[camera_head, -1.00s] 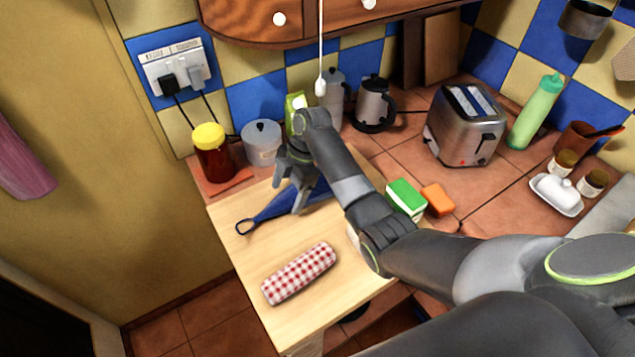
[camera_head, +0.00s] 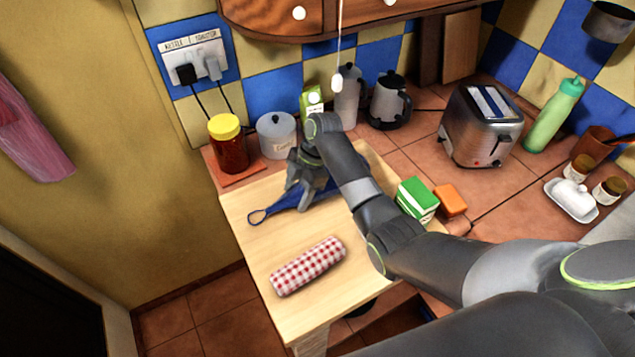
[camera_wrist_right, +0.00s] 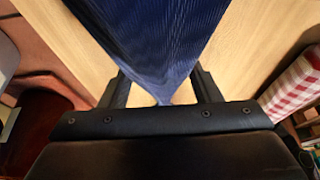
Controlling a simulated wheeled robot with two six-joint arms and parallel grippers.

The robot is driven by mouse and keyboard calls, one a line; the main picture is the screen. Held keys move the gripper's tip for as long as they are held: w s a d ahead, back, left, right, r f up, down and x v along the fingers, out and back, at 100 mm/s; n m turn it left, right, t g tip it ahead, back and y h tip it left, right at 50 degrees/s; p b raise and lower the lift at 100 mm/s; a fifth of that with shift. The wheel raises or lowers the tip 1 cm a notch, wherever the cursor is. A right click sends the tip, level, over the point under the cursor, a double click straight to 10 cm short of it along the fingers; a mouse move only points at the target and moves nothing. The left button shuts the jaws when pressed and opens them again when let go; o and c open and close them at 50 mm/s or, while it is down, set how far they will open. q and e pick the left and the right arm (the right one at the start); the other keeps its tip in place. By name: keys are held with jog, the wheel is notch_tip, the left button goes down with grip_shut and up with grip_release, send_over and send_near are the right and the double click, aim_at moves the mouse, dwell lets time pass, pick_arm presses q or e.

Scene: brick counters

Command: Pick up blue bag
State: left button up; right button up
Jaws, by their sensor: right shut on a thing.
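The blue bag (camera_head: 287,209) lies on the light wooden counter top, its thin loop handle pointing left. My right gripper (camera_head: 300,203) is down over the bag, shut on its narrow part. In the right wrist view the bag's ribbed blue cloth (camera_wrist_right: 158,45) runs between the two dark fingers (camera_wrist_right: 165,92) and narrows toward the palm. Part of the bag is hidden behind my right arm in the head view. My left gripper is not in view.
A red-checked roll (camera_head: 308,265) lies in front on the wooden top (camera_head: 262,235). A yellow-lidded jar (camera_head: 229,145) and a grey canister (camera_head: 276,136) stand behind.

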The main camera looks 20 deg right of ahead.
aim_at(297, 191)
notch_tip(297, 191, up, 6)
jog(key=shift+w+r+b, duration=0.1)
jog(key=shift+r+b, duration=0.05)
jog(key=shift+b, duration=0.45)
jog(key=shift+r+p, duration=0.75)
jog(key=shift+r, duration=1.15)
